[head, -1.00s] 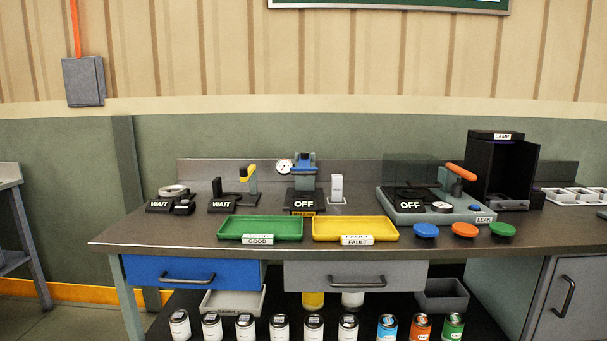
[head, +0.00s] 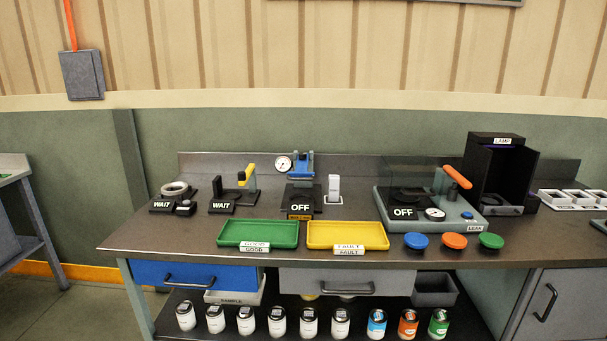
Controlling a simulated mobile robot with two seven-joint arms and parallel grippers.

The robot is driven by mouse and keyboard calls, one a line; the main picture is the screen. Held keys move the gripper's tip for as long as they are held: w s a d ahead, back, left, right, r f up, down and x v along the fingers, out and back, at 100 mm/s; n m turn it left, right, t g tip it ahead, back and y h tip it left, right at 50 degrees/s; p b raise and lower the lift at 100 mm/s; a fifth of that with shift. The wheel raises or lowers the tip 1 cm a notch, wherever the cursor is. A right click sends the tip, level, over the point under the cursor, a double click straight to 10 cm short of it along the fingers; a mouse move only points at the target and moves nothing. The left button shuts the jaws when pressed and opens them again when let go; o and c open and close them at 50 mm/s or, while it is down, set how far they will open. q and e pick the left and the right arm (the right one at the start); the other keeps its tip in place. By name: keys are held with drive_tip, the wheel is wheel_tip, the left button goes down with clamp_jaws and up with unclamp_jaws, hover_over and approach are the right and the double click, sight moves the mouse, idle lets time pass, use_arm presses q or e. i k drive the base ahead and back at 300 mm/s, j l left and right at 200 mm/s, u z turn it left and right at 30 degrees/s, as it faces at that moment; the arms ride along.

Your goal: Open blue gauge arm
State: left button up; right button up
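The gauge device with a blue arm (head: 301,172) stands at the back middle of the workbench. It has a round white dial (head: 283,164) on its left and a black "OFF" sign (head: 300,207) in front. The blue part sits at the top of a grey post; whether the arm is raised or lowered is hard to tell at this size. Neither of my grippers is in the head view.
A green tray (head: 228,236) and a yellow tray (head: 320,238) lie in front of the device. A white block (head: 334,187) stands to its right, a yellow-handled device (head: 238,188) to its left. A leak tester (head: 405,222) with an orange handle is farther right.

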sight(301, 173)
drive_tip(key=i+l, duration=0.15)
drive_tip(key=l, duration=0.2)
drive_tip(key=i+l+u, duration=0.1)
drive_tip(key=l, duration=0.25)
drive_tip(key=i+l+u, duration=0.1)
drive_tip(key=l, duration=0.25)
drive_tip(key=i+l, duration=0.25)
drive_tip(key=l, duration=0.15)
drive_tip(key=i+l+u, duration=0.1)
drive_tip(key=l, duration=0.25)
drive_tip(key=i+l, duration=0.15)
drive_tip(key=l, duration=0.2)
drive_tip(key=u, duration=0.05)
